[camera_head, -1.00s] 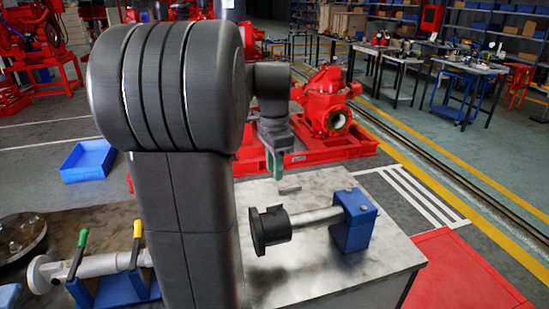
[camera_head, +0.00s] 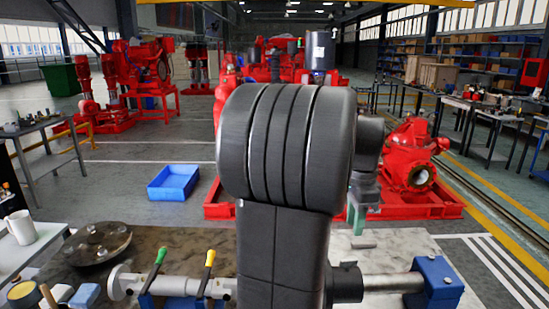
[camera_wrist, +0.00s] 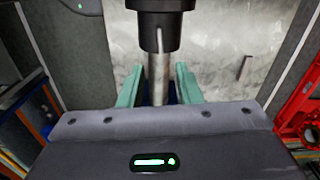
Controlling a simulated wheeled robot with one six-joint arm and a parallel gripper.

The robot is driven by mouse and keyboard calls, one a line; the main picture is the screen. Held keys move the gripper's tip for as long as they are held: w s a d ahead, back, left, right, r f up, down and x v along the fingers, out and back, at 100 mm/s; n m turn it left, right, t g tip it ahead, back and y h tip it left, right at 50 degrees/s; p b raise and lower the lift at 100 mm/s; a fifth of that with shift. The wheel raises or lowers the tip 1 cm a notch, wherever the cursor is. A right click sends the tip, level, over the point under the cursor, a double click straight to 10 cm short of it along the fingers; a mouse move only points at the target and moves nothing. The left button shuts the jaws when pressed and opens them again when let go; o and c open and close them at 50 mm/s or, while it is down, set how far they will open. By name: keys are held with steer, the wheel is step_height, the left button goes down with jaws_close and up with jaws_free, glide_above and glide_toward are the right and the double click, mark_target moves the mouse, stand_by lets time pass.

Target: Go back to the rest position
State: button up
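My gripper (camera_head: 357,217) hangs beyond my dark arm in the head view, above the far edge of the workbench. In the wrist view my gripper (camera_wrist: 159,67) has its two green fingers apart, with no object held between them. Below, a grey shaft (camera_wrist: 158,78) with a black cylinder (camera_wrist: 160,30) shows in line with the gap. In the head view the black cylinder (camera_head: 347,284) and shaft (camera_head: 393,283) lie level, ending at a blue block (camera_head: 438,282). My arm hides part of the bench.
A blue crate (camera_head: 173,182) and red pumps (camera_head: 415,168) stand on the floor beyond.

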mark_target(349, 259)
step_height(349, 259, down, 11)
steer(key=shift+f, duration=0.2)
steer(key=shift+r, duration=0.15)
stand_by(0.3)
step_height(349, 259, up, 13)
step_height(349, 259, down, 14)
steer(key=shift+r, duration=0.25)
steer(key=shift+n, duration=0.5)
steer(key=n, duration=0.3)
steer(key=shift+r+n, duration=0.1)
steer(key=shift+n, duration=0.3)
steer(key=n+b, duration=0.1)
steer(key=n, duration=0.4)
steer(key=shift+n, duration=0.4)
